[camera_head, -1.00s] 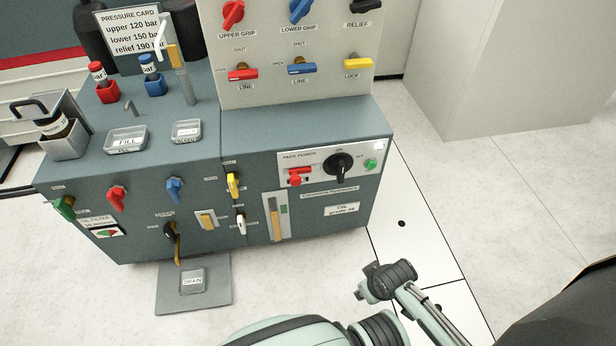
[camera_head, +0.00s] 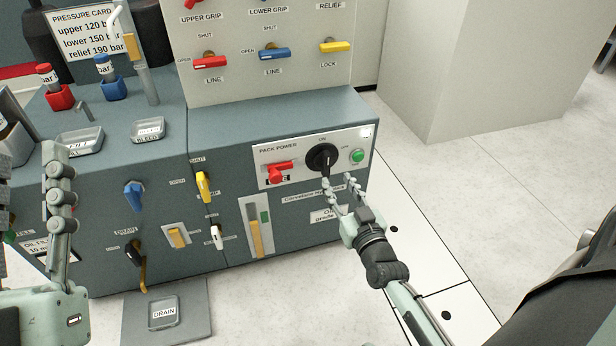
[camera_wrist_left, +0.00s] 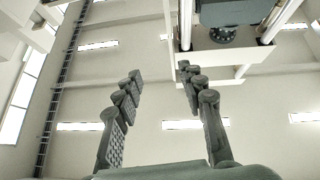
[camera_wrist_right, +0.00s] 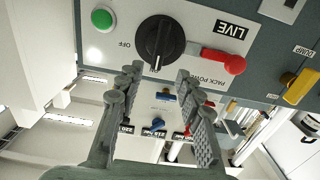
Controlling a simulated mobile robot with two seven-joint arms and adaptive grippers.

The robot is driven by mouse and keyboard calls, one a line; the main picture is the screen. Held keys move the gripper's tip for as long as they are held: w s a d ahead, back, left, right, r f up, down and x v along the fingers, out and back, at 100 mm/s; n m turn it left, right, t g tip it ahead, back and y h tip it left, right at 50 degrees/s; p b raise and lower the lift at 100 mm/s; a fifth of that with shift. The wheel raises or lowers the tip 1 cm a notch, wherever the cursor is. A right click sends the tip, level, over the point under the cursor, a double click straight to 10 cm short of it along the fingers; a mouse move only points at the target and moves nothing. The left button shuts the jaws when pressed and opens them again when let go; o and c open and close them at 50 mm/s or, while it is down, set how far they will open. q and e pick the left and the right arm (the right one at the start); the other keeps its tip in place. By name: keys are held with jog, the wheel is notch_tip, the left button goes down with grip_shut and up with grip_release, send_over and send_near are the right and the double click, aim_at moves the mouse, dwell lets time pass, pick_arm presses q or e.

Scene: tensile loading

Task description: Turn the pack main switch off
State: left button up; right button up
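The pack main switch, a black rotary knob (camera_head: 322,158), sits on the white PACK POWER panel, with ON printed above it and OFF to its right. My right gripper (camera_head: 340,188) is open and empty just below and in front of the knob. In the right wrist view the knob (camera_wrist_right: 160,43) lies ahead, roughly between the two fingertips (camera_wrist_right: 158,76). A white mark shows on the knob's ON side there. I see no clear contact. My left gripper (camera_head: 32,160) is raised at the left edge; its fingers (camera_wrist_left: 160,75) stand apart and empty in the left wrist view.
A red lever (camera_head: 281,171) with a LIVE label is left of the knob, and a green button (camera_head: 357,156) is right of it. A yellow lever (camera_head: 204,186) is farther left. Free floor (camera_head: 480,210) lies right of the cabinet.

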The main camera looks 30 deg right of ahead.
aim_at(328, 163)
jog(key=x, duration=0.4)
jog(key=b+x, duration=0.1)
jog(key=x, duration=0.3)
jog(key=shift+s+d+r, duration=0.1)
jog(key=shift+d+r, duration=0.05)
jog(key=shift+r, duration=0.05)
pick_arm(q)
jog(key=shift+s+a+r+t, duration=0.3)
jog(key=shift+s+r+t, duration=0.2)
jog(key=shift+r+t, duration=0.1)
jog(key=shift+s+a+r+t, duration=0.25)
jog(key=shift+s+r+t, duration=0.25)
jog(key=shift+r+t, duration=0.1)
pick_arm(e)
grip_shut()
